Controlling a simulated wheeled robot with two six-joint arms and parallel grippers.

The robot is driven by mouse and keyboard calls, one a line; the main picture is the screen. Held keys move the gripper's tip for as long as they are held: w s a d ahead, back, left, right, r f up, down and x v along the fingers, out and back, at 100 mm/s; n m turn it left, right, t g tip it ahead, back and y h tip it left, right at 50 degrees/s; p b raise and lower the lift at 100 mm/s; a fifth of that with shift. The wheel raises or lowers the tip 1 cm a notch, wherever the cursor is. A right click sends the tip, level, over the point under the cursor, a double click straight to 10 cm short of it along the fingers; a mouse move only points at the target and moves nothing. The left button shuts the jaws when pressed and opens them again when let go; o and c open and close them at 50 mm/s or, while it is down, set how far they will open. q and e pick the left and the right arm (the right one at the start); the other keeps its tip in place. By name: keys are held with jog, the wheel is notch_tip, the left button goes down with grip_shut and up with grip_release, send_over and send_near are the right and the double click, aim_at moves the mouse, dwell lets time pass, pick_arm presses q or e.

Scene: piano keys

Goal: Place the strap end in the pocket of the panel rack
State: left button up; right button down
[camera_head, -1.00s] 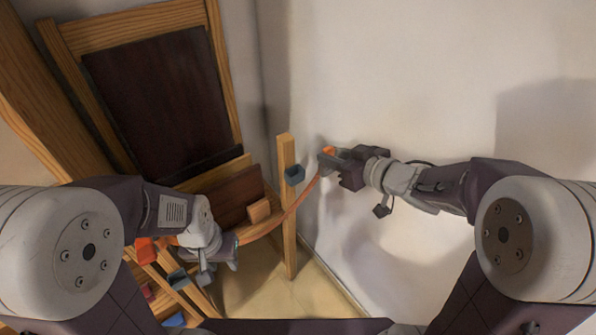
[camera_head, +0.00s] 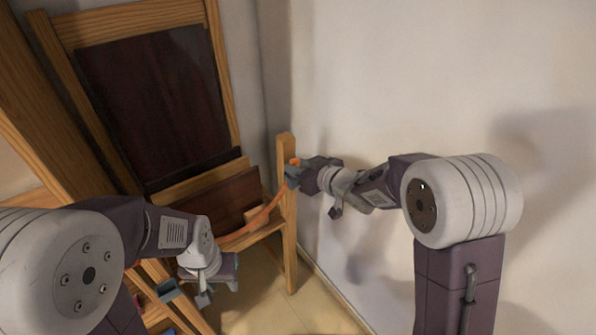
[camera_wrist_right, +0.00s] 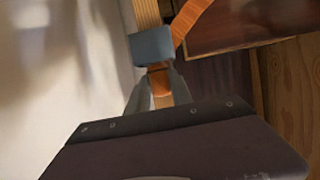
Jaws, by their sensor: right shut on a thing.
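The orange strap (camera_head: 265,216) curves from beside my left gripper up to the wooden post of the panel rack (camera_head: 287,230). A blue-grey pocket (camera_head: 291,183) is fixed high on this post; it also shows in the right wrist view (camera_wrist_right: 152,46). My right gripper (camera_head: 300,173) is at the post beside the pocket. In the right wrist view its fingers (camera_wrist_right: 158,92) are shut on the orange strap end (camera_wrist_right: 158,79), close to the pocket; whether any of it is inside cannot be told. My left gripper (camera_head: 210,288) is low at the left, its fingers unclear.
A dark panel (camera_head: 150,105) in a wooden frame stands at the back left. A smaller brown board (camera_head: 222,203) lies below it. Another blue-grey pocket (camera_head: 168,290) is low at the left. A pale wall (camera_head: 400,80) stands close behind and right of the post.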

jog(key=shift+s+f, duration=0.1)
jog(key=shift+f, duration=0.05)
jog(key=c, duration=1.1)
grip_release()
jog(key=shift+c, duration=0.2)
